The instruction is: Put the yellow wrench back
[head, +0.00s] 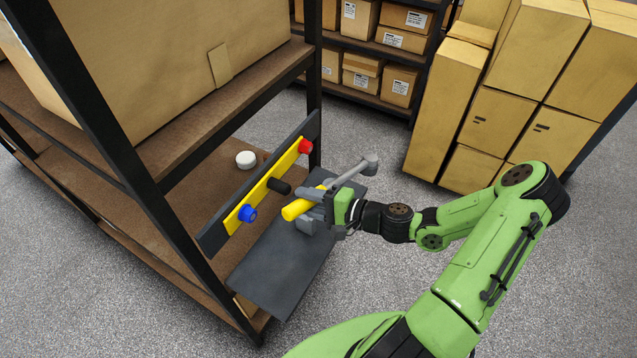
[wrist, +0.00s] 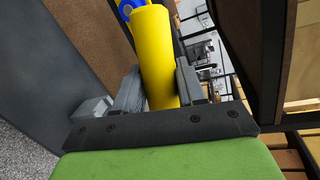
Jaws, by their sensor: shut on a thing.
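The yellow wrench (head: 296,209) has a thick yellow handle and a grey shaft ending in a grey head at the right. My gripper (head: 313,208) is shut on its handle and holds it above a dark grey panel. The handle (wrist: 156,45) stands between the two fingers in the wrist view. A yellow strip (head: 263,188) on a dark upright board (head: 213,237) carries a blue peg (head: 247,213), a black peg (head: 279,186) and a red peg (head: 305,146). The handle's end is close to the board; my gripper hides part of the handle.
The dark panel (head: 275,269) juts out below the board. A white round object (head: 246,159) lies on the brown shelf (head: 190,182) behind it. A black rack post (head: 160,200) stands at the left. Cardboard boxes (head: 497,118) are stacked at the back right.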

